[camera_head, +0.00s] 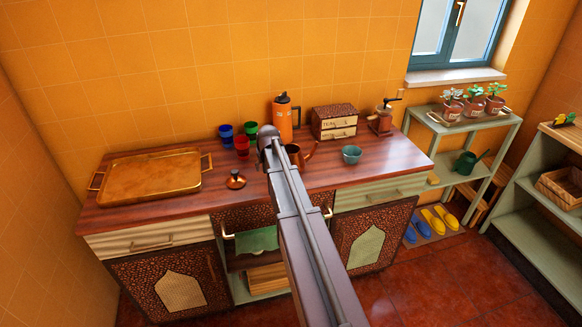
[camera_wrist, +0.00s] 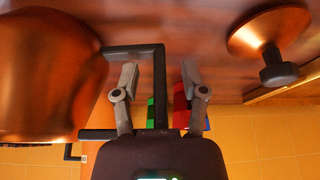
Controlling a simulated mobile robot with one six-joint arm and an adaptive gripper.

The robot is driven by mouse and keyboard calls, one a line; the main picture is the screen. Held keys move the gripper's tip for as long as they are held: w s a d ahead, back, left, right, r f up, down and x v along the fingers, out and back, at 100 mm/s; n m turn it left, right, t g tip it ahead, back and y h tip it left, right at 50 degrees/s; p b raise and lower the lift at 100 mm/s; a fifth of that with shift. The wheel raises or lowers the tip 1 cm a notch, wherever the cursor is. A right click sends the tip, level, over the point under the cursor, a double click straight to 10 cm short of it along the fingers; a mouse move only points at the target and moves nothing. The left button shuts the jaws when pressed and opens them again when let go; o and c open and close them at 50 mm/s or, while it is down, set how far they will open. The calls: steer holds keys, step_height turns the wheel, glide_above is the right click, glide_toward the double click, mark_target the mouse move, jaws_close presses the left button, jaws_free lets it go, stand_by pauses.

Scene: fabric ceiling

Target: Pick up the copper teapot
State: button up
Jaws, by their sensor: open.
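The copper teapot (camera_head: 294,153) stands on the wooden counter (camera_head: 212,198) in the head view, partly hidden behind my arm, its spout pointing right. In the wrist view its rounded copper body (camera_wrist: 45,75) fills the left side. Its dark angular handle (camera_wrist: 160,100) reaches right, and its upright bar shows between my two fingers. My gripper (camera_wrist: 160,75) is open, with one finger on each side of that bar and gaps visible. A copper lid (camera_head: 235,181) with a dark knob lies apart on the counter, and also shows in the wrist view (camera_wrist: 255,38).
Blue, red and green cups (camera_head: 242,146) stand behind the lid. An orange flask (camera_head: 283,121), a small drawer box (camera_head: 335,121), a grinder (camera_head: 381,121) and a teal bowl (camera_head: 351,155) stand around the teapot. A brass tray (camera_head: 148,193) covers the counter's left part.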

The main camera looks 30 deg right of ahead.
stand_by(0.5)
jaws_close()
steer(key=shift+r, duration=0.25)
step_height(320, 180, up, 4)
steer(key=p, duration=0.4)
steer(key=shift+f, duration=0.2)
steer(key=s+a+r+p, duration=0.1)
steer(key=s+a, duration=0.1)
steer(key=s, duration=1.3)
steer(key=shift+s+a, duration=0.3)
steer(key=shift+s, duration=0.1)
